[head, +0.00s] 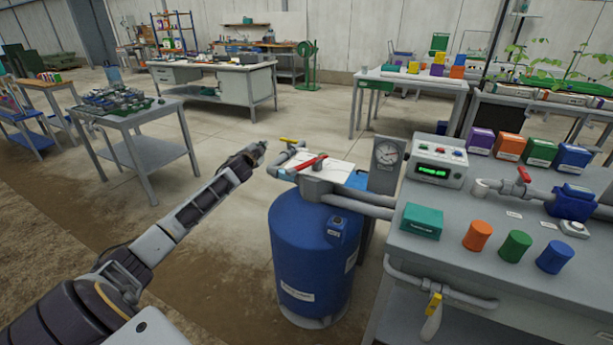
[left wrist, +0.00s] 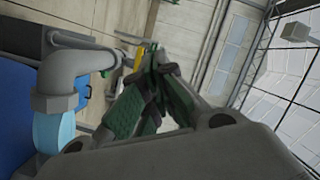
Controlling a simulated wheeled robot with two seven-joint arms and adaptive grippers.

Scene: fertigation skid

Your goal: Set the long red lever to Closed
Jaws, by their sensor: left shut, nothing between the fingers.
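The long red lever (head: 309,162) sits on the valve on top of the blue tank (head: 300,250), over a white plate (head: 334,170). It lies slanted, its right end farther back; the plate's wording is too small to read. My left gripper (head: 262,146) is shut and empty, to the left of the lever and apart from it, near the grey pipe on the tank's left side. In the left wrist view its fingers (left wrist: 153,88) are closed together beside a grey pipe elbow (left wrist: 65,75); the red lever is not seen there. My right gripper is not in view.
A yellow-handled lever (head: 290,140) is just behind the red one. A pressure gauge (head: 386,155) and a grey bench (head: 480,262) with a control box (head: 436,163) and a shorter red handle (head: 524,174) stand to the right. The floor left of the tank is clear.

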